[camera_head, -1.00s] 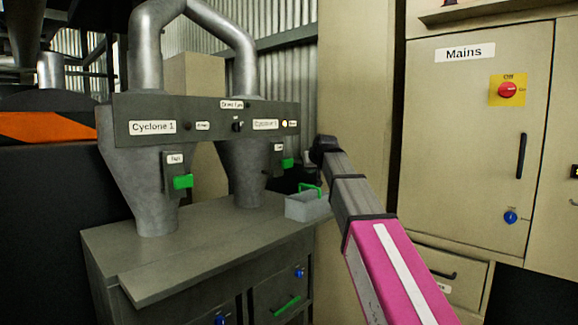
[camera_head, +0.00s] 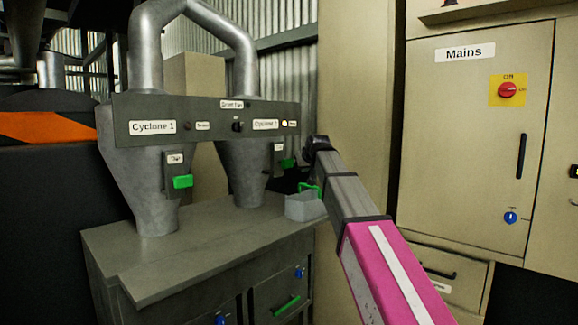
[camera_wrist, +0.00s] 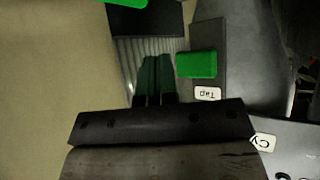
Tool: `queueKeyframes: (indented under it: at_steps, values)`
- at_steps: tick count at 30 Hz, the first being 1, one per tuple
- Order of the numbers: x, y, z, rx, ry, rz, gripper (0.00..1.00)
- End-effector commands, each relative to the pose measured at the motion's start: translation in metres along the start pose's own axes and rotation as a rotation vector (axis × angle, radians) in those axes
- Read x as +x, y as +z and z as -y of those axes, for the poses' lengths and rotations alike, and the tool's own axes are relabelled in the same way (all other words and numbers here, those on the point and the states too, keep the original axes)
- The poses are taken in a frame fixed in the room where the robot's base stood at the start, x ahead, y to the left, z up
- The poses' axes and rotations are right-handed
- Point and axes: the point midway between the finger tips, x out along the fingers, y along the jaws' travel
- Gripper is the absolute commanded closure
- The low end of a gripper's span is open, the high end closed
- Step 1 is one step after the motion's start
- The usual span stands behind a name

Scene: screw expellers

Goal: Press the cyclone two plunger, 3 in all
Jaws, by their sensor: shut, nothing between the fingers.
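In the wrist view the plunger is a green block (camera_wrist: 197,64) beside an upside-down "Tap" label (camera_wrist: 207,94). My gripper (camera_wrist: 155,62) is shut and empty, its two fingers together just left of the green block in that view. A gap shows between them there. In the head view my fingertips are hard to make out.
Cyclone 1 (camera_head: 150,195), with its own green plunger (camera_head: 183,181), stands to the left. A grey bin (camera_head: 305,207) with a green handle sits below my wrist. The cream Mains cabinet (camera_head: 470,150) is at right. The bench top (camera_head: 190,255) is clear in front.

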Motion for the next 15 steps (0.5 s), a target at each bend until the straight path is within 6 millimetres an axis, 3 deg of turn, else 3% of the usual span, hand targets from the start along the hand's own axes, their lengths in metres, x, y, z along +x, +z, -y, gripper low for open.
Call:
queueKeyframes:
  at_steps: [7,15]
  values:
    - [0.023,-0.018,0.016,0.0,-0.001,-0.001,1.0]
    - [0.031,-0.023,0.022,0.001,0.001,-0.001,1.0]
